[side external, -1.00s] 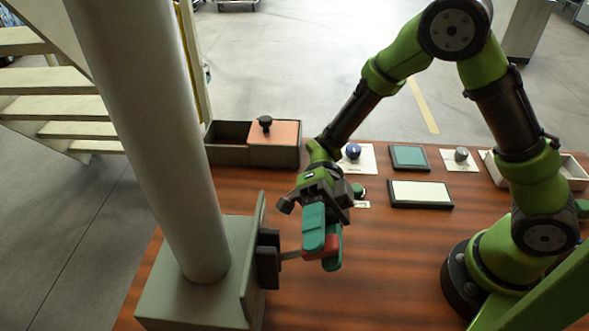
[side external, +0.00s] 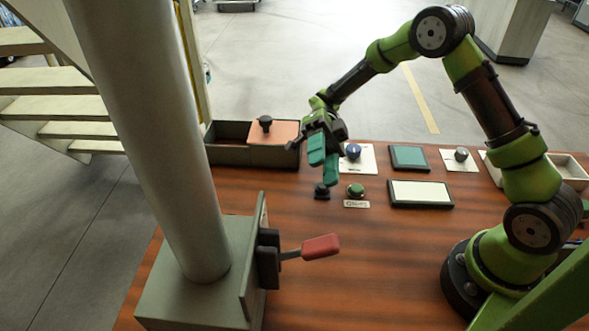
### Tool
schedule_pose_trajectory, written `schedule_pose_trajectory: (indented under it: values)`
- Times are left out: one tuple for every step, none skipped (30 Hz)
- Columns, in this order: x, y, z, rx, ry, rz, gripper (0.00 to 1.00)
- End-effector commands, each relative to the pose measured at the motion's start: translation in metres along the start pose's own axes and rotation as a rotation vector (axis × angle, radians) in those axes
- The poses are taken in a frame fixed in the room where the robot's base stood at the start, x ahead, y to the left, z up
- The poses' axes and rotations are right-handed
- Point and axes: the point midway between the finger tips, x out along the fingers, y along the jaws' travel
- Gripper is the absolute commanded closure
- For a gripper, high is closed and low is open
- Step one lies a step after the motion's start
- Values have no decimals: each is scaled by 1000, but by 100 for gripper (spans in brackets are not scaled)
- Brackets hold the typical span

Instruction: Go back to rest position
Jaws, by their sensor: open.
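My gripper (side external: 326,172) has teal fingers and hangs over the back middle of the brown table (side external: 385,270). It is open and holds nothing. A lever with a red handle (side external: 320,246) sticks out to the right from a dark mount on the grey box (side external: 200,285). My gripper is above and behind the red handle, clear of it. A small black knob (side external: 321,191) stands on the table just below my fingertips in the picture; I cannot tell the height between them.
A green button (side external: 356,190), a blue knob (side external: 353,151), a teal panel (side external: 409,157), a white panel (side external: 420,193) and a grey knob (side external: 461,154) sit on the table. A dark box with an orange lid (side external: 276,133) stands back left. A thick grey column (side external: 155,140) rises at left.

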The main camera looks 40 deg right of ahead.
Motion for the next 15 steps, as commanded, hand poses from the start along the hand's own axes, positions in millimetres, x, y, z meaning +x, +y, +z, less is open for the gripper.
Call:
schedule_pose_trajectory:
  values:
    - [-3,0,0,-2,-1,1,55]
    - [-3,0,0,-1,-1,0,55]
    - [-4,0,0,-1,0,0,55]
    - [-4,0,0,0,0,0,55]
    - [-4,0,0,0,0,0,55]
    - [-4,0,0,0,0,0,55]
    - [-4,0,0,0,0,0,55]
    - [-4,0,0,0,0,0,55]
    - [-4,0,0,0,0,0,55]
    - [-4,0,0,0,0,0,55]
    - [-4,0,0,-2,0,0,55]
    - [-4,0,0,-9,0,0,55]
    - [-4,0,0,-22,0,-2,55]
    - [-4,-2,0,-43,0,-11,55]
    - [-4,-6,0,-90,0,-30,55]
